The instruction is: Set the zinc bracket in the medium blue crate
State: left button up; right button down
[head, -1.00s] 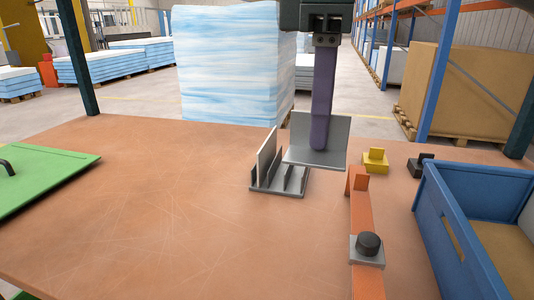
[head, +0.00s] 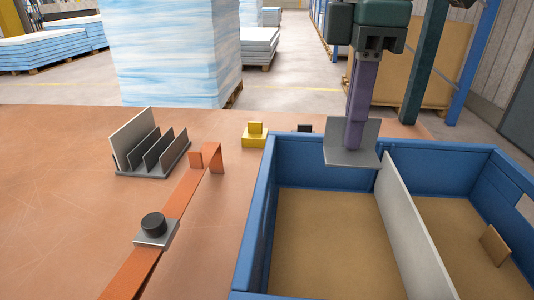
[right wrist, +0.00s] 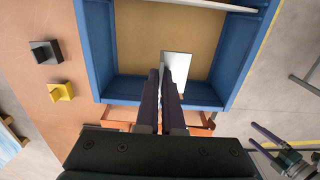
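The zinc bracket (head: 340,156) is a bent grey L-shaped sheet. My right gripper (head: 354,140) is shut on its upright leg, and the lower flange sticks out below the fingers. In the head view the bracket appears in front of the far wall of the blue crate (head: 262,215), at the left compartment. In the right wrist view the bracket (right wrist: 177,66) shows over the crate's brown floor, beyond the fingers (right wrist: 165,88). It seems held above the crate, not touching it. My left gripper (right wrist: 268,138) shows at the right wrist view's lower right, fingers apart and empty.
A pale divider (head: 415,230) splits the crate; a small brown piece (head: 494,245) is in the right compartment. Left of it are an orange strip (head: 185,205) with a black knob (head: 153,224), a grey slotted rack (head: 150,150) and a yellow block (head: 255,135).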

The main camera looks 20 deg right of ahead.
notch_tip(320, 180, down, 12)
jog(key=shift+b, duration=0.9)
jog(key=shift+d+f, duration=0.1)
jog(key=shift+f, duration=0.15)
jog(key=shift+f, duration=0.2)
jog(key=shift+f, duration=0.35)
jog(key=c, duration=1.1)
grip_release()
jog(key=shift+o, duration=0.2)
notch_tip(320, 180, up, 13)
jog(key=shift+r+p, duration=0.1)
jog(key=shift+p, duration=0.9)
